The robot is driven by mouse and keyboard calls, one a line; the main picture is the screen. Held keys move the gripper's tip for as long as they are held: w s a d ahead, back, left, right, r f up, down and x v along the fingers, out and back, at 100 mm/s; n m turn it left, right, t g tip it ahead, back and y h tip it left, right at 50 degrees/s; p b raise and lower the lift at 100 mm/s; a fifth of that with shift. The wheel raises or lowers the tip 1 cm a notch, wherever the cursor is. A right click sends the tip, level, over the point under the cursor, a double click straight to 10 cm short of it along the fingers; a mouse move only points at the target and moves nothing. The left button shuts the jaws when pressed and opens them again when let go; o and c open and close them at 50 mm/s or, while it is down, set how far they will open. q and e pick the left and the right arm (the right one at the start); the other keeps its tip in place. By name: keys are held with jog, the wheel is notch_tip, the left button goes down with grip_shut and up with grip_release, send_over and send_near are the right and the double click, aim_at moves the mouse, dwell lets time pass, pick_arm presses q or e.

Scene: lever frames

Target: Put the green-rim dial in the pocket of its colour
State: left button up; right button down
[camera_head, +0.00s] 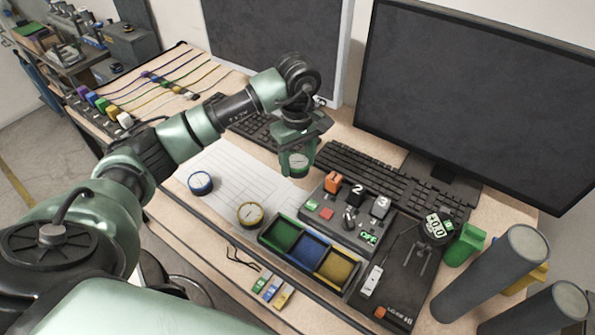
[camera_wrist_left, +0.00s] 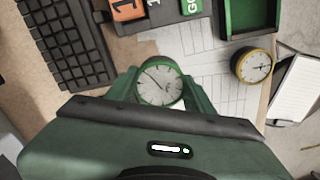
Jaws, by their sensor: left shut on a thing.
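The green-rim dial (camera_head: 299,160) is between the fingers of my left gripper (camera_head: 298,168), which is shut on it. In the left wrist view the dial's white face (camera_wrist_left: 159,83) and green rim show between both fingers (camera_wrist_left: 160,90). It is over the far right end of the white sheet, near the keyboard; its height above the desk is hard to tell. The tray holds a green pocket (camera_head: 284,235), a blue pocket (camera_head: 307,250) and a yellow pocket (camera_head: 334,267) in a row. The green pocket looks empty and lies nearer to me than the gripper. My right gripper is not visible.
A blue-rim dial (camera_head: 201,183) and a yellow-rim dial (camera_head: 250,214) lie on and at the edge of the sheet (camera_head: 232,165). A switch box (camera_head: 348,208) stands behind the tray, close to the gripper. A keyboard (camera_head: 360,178) and large monitor (camera_head: 470,90) stand behind.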

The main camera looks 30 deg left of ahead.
aim_at(297, 185)
pick_arm(q)
jog(key=shift+f+p, duration=0.65)
jog(key=shift+f, duration=2.2)
jog(key=shift+f, duration=0.15)
jog(key=o, duration=1.4)
jog(key=shift+o, duration=0.2)
